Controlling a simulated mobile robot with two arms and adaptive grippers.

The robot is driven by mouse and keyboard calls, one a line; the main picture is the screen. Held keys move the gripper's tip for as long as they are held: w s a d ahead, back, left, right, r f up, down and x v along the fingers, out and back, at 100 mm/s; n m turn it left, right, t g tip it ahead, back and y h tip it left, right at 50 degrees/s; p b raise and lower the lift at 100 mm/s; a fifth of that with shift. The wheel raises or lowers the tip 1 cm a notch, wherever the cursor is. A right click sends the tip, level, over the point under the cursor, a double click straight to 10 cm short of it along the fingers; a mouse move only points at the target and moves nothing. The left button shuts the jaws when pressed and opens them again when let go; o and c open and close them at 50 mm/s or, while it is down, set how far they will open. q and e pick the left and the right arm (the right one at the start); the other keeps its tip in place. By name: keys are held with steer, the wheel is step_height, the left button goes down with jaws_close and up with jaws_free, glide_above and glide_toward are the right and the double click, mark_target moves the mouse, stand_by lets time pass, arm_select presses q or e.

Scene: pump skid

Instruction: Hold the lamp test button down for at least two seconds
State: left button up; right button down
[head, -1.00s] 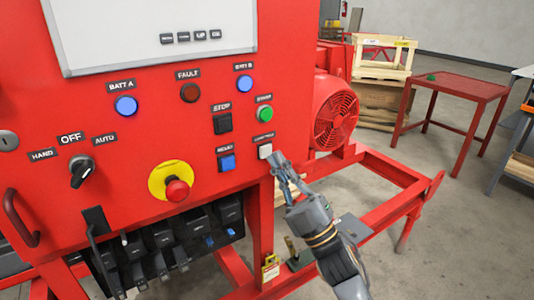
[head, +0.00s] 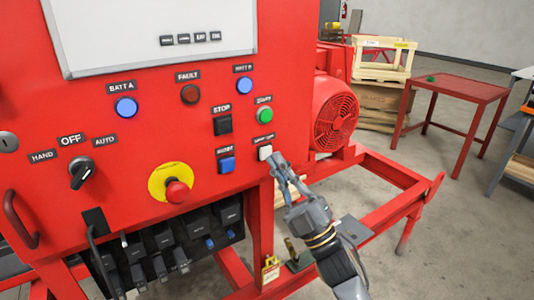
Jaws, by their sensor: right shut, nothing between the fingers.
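My right gripper (head: 275,160) is shut and empty. Its fingertips are at the lower right edge of the button; I cannot tell whether they touch it or how far it is pressed. The Batt A lamp (head: 125,107) and Batt B lamp (head: 244,85) glow blue. The fault lamp (head: 190,93) looks dark red. My left gripper is not in view.
Near the button are a blue button (head: 227,164), a black stop button (head: 222,125) and a green start button (head: 264,115). A red emergency stop (head: 177,191) sticks out to the left. A red fan housing (head: 336,114) and skid rails stand to the right.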

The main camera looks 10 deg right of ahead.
steer(key=shift+w, duration=0.1)
stand_by(0.4)
steer(key=shift+w+a, duration=0.15)
steer(key=shift+w, duration=0.2)
steer(key=shift+w+a, duration=0.15)
steer(key=shift+w, duration=0.2)
stand_by(0.6)
stand_by(3.2)
steer(key=shift+s+d, duration=0.3)
steer(key=shift+s, duration=0.5)
steer(key=s, duration=0.1)
steer(key=s+d, duration=0.1)
steer(key=s, duration=0.2)
steer(key=shift+s+d+p, duration=0.35)
steer(key=shift+w+f+h, duration=0.1)
steer(key=shift+h, duration=0.2)
